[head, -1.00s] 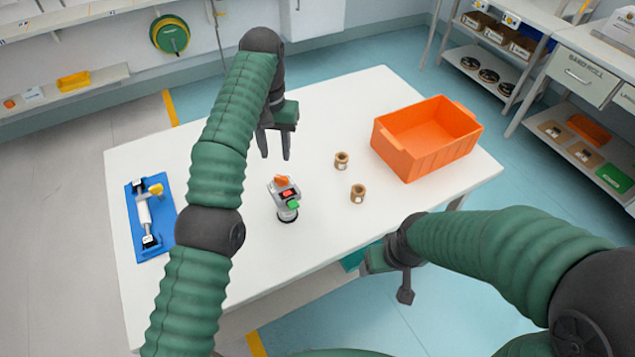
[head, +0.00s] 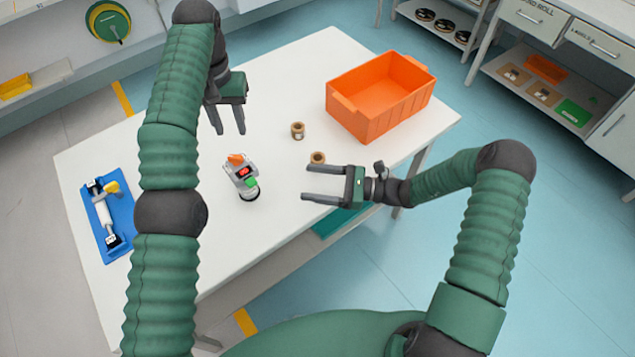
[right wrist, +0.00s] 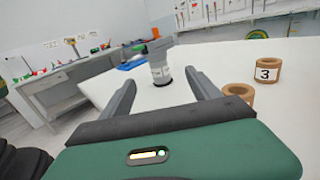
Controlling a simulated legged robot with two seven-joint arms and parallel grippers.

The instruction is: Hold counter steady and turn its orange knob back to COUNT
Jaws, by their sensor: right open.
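The counter (head: 243,177) stands on the white table, grey with a red display, a green part and an orange knob (head: 236,159) on its top far side. In the right wrist view the counter (right wrist: 159,65) stands upright ahead, beyond my right gripper's fingers. My left gripper (head: 228,120) hangs above the table behind the counter, fingers apart and empty, not touching it. My right gripper (head: 304,182) is open and empty, to the right of the counter, its fingers pointing left toward it with a clear gap between.
Two brown rolls (head: 297,130) (head: 317,158) stand right of the counter, the nearer one just behind my right fingers in the picture. An orange bin (head: 372,120) is at the table's right. A blue tray (head: 119,212) with a tool lies at the left. Table around the counter is clear.

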